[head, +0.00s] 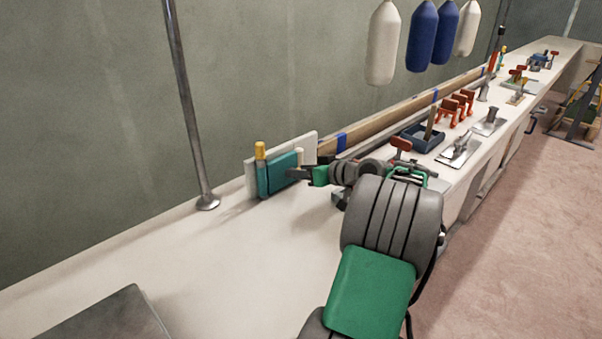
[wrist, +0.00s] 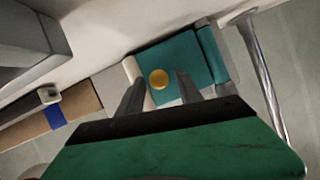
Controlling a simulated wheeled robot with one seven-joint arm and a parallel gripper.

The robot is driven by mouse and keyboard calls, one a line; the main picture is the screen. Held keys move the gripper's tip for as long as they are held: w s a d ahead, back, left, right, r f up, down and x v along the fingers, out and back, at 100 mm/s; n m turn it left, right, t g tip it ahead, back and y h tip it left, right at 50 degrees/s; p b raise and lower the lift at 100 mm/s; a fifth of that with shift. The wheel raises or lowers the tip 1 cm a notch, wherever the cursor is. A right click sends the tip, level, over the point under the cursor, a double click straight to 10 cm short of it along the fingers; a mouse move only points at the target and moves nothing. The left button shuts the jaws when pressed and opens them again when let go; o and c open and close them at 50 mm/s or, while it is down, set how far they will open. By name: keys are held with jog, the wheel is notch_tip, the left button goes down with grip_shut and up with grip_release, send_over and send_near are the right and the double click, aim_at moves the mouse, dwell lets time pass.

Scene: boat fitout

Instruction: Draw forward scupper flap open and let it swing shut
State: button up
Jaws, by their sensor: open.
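The forward scupper flap is a teal panel (head: 280,174) standing at the back of the white counter, in front of a pale backing board (head: 309,146). A yellow-topped post (head: 260,151) stands at its left end and a short cream post (head: 300,156) at its right. In the wrist view the teal flap (wrist: 185,65) carries a round yellow knob (wrist: 159,79). My gripper (head: 299,174) is at the flap's right part. Its open fingers (wrist: 158,84) show on either side of the knob in the wrist view. I cannot tell whether they touch it.
A metal pole (head: 186,100) rises from the counter left of the flap. A navy tray (head: 422,137), red clamps (head: 465,100) and metal fittings line the counter at right. White and blue fenders (head: 421,36) hang above. The counter's front left is largely clear, except a grey slab (head: 106,318).

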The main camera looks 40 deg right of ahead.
jog(key=shift+c, duration=0.4)
grip_shut()
dwell(0.9)
